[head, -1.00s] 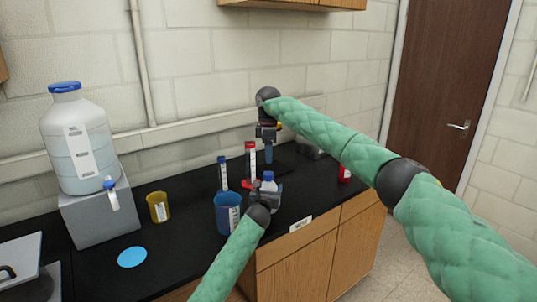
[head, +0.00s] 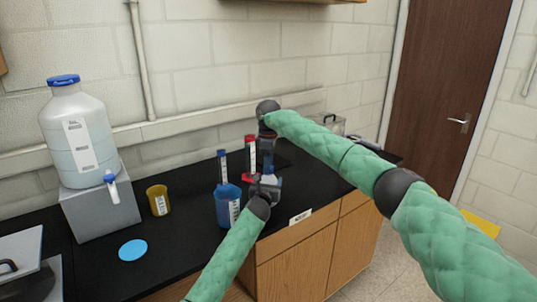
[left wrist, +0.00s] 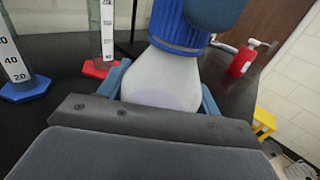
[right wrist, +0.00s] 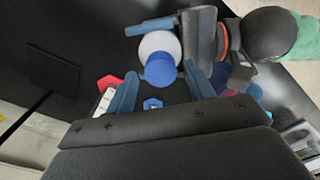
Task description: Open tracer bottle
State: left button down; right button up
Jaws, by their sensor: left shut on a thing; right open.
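The tracer bottle (left wrist: 160,85) is white with a ribbed blue cap (left wrist: 180,28). It stands upright on the black bench among the cylinders. My left gripper (head: 268,184) is shut around its body, with a blue finger on each side in the left wrist view. My right gripper (head: 267,165) is open and points down just above the bottle. In the right wrist view the blue cap (right wrist: 160,71) lies beyond and between my open fingers (right wrist: 162,90). I cannot tell whether they touch it. The cap is on the bottle.
A blue beaker (head: 228,207) stands left of the bottle. A blue-topped cylinder (head: 223,168) and a red-topped cylinder (head: 250,158) stand close behind. A yellow beaker (head: 158,200), a blue disc (head: 133,250) and a large jug (head: 82,140) are farther left.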

jog(key=shift+f, duration=0.65)
jog(key=shift+c, duration=0.2)
